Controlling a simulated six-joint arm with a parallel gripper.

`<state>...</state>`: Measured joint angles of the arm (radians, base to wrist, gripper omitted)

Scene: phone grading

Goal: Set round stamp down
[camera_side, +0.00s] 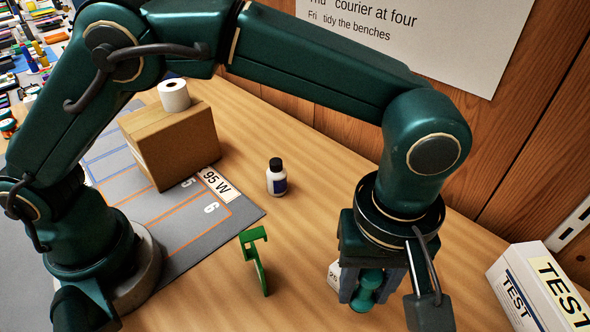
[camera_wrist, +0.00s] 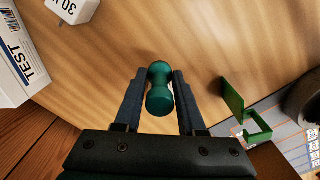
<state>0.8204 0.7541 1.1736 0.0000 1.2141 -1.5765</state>
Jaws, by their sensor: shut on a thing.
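My gripper (camera_side: 372,292) is shut on the round stamp (camera_side: 366,287), a dark green piece with a narrow waist and rounded ends. In the wrist view the stamp (camera_wrist: 160,86) sits between the two fingers of my gripper (camera_wrist: 158,92), held around its waist. The wooden bench top (camera_side: 215,305) lies below it. I cannot tell whether the stamp's underside touches the wood.
A green stand (camera_side: 262,270) is left of my gripper. A white block (camera_side: 334,275) is partly hidden behind it. A white TEST box (camera_side: 512,290) stands right. A bottle (camera_side: 277,182), a cardboard box (camera_side: 172,145) and a grey marked mat (camera_side: 248,217) are farther left.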

